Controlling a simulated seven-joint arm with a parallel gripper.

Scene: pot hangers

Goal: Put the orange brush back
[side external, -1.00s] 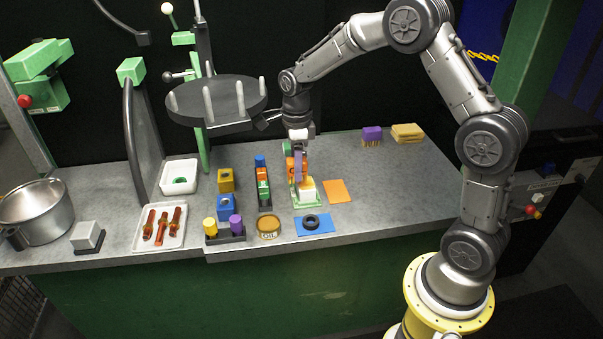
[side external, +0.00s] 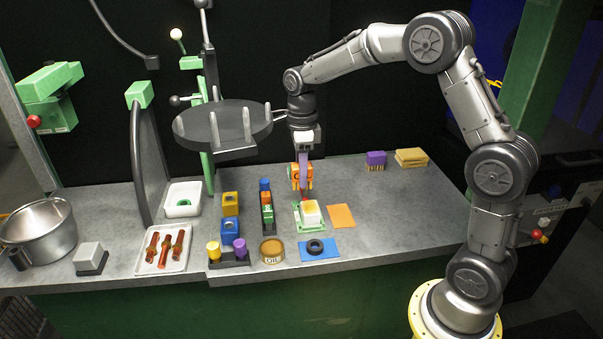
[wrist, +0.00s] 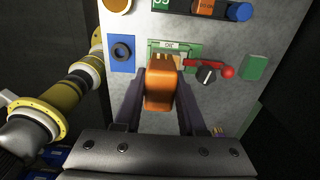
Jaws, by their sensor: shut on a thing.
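My gripper (side external: 302,176) points down and is shut on the orange brush (side external: 296,172), which hangs above the counter. In the wrist view the brush (wrist: 160,82) sits between the two purple-grey fingers. Below it in the side view is a green-based holder (side external: 299,221) with a pale yellow-white block (side external: 312,211). A gap shows between the brush and this block. A purple brush (side external: 376,158) with yellow bristles stands farther back right.
A yellow sponge stack (side external: 411,157) lies beside the purple brush. A blue mat with a black ring (side external: 315,247), an oil tin (side external: 271,250) and coloured blocks (side external: 230,203) crowd the front and left. A dark round rack (side external: 222,127) stands behind. The counter's right side is mostly clear.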

